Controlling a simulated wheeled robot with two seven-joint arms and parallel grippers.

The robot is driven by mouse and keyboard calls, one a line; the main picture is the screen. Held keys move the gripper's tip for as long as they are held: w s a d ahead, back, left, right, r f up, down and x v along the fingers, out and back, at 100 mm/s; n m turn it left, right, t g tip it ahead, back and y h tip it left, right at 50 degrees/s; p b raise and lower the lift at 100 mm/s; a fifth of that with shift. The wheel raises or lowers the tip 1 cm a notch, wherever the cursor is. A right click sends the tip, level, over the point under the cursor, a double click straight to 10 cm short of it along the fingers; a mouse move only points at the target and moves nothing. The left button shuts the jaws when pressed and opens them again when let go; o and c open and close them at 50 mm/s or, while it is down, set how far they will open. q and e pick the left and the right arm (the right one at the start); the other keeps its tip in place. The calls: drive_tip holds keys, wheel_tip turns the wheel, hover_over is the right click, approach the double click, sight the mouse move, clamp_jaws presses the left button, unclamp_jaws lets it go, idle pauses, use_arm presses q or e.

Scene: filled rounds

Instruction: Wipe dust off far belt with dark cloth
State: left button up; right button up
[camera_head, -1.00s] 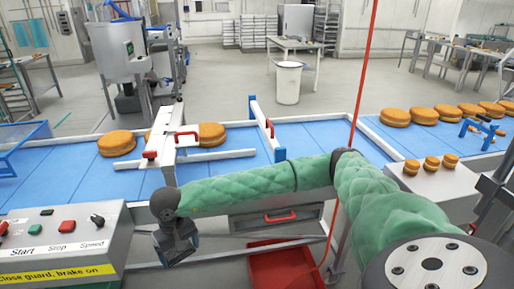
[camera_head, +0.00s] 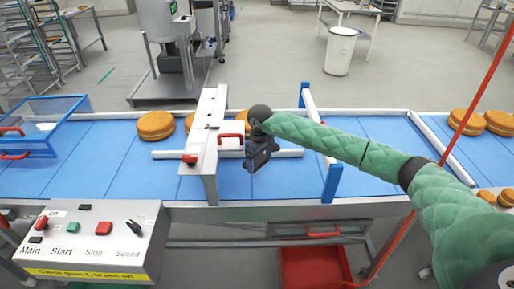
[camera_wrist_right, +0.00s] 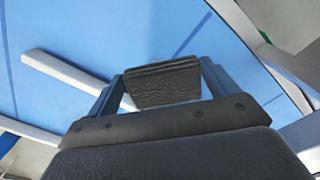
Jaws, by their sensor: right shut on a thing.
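The blue belt (camera_head: 85,172) runs across the head view, with white rails along its edges; I cannot make out dust on it. My right gripper (camera_head: 260,158) hangs over the belt, just right of the white guard frame. In the right wrist view my right gripper is shut on a dark, folded, textured cloth (camera_wrist_right: 165,84), held between its two fingers with blue belt (camera_wrist_right: 120,30) beyond it. I cannot tell whether the cloth touches the belt. My left gripper is not in view.
The white guard (camera_head: 212,130) with red handles stands across the belt, close left of my gripper. A blue-and-white frame (camera_head: 332,182) crosses it to the right. Round cakes (camera_head: 155,126) sit along the far side. A control box (camera_head: 95,235) stands front left, a red bin (camera_head: 315,268) below.

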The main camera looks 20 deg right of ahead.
drive_tip(key=shift+w+r, duration=0.1)
drive_tip(key=shift+r, duration=0.1)
drive_tip(key=shift+f, duration=0.15)
wheel_tip(320, 180, down, 2)
drive_tip(key=shift+f+p, duration=0.25)
drive_tip(key=shift+p, duration=0.15)
drive_tip(key=shift+f, duration=0.65)
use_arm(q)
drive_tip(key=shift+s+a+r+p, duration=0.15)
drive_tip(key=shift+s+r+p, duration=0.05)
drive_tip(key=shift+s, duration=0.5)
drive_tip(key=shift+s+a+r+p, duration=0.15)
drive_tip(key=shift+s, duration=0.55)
use_arm(e)
drive_tip(key=shift+f, duration=0.9)
use_arm(q)
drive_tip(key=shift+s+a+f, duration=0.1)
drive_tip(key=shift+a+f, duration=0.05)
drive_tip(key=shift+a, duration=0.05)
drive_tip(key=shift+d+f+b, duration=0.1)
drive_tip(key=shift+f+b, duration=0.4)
drive_tip(key=shift+b, duration=0.15)
use_arm(e)
drive_tip(key=shift+f, duration=0.5)
